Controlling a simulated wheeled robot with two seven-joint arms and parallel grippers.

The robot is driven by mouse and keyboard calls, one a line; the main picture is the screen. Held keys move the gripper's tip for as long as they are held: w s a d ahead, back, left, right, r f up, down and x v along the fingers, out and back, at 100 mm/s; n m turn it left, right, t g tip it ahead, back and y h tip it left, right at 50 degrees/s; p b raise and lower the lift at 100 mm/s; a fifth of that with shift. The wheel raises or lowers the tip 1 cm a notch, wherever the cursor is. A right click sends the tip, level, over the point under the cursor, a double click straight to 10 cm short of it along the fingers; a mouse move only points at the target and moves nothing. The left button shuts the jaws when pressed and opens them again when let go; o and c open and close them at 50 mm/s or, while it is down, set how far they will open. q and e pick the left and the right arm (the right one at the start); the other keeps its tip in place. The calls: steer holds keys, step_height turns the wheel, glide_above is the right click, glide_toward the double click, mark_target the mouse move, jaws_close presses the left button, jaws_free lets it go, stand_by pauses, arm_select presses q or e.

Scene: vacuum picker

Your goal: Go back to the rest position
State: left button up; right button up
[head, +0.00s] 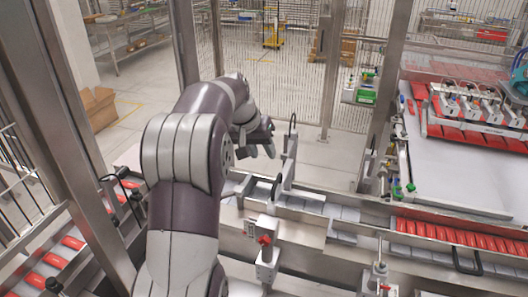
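My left arm rises from the bottom of the head view and bends over toward the machine. My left gripper (260,148) is at its far end, above the conveyor rail (310,205). Its fingertips look apart, with nothing visible between them, though it is small and partly hidden behind my own arm. My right gripper is not in view.
Red packs (450,233) stand in a row in a channel at the right. More red packs (38,280) lie on a conveyor at the lower left. A vacuum picker head (480,105) is at the upper right. Metal posts (325,65) and mesh fencing surround the machine.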

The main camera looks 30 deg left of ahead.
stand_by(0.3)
arm_select(q)
steer(key=s+d+f+n+g+y+b, duration=0.1)
steer(key=s+d+f, duration=0.25)
steer(key=f, duration=0.35)
steer(key=s+d+f+g+b, duration=0.1)
steer(key=s+d+f, duration=0.1)
steer(key=s+f, duration=0.35)
steer(key=s+d+f+m+b, duration=0.2)
steer(key=s+d+f, duration=0.2)
steer(key=s+d, duration=0.2)
steer(key=s+d+f+m+g+b, duration=0.1)
steer(key=s+d+f+m, duration=0.1)
steer(key=s+d+f, duration=0.2)
steer(key=s+d, duration=0.2)
steer(key=s, duration=0.1)
steer(key=shift+d+f+g+b, duration=0.15)
steer(key=shift+d+g+b, duration=0.15)
steer(key=shift+d+b, duration=0.05)
steer(key=shift+s, duration=0.1)
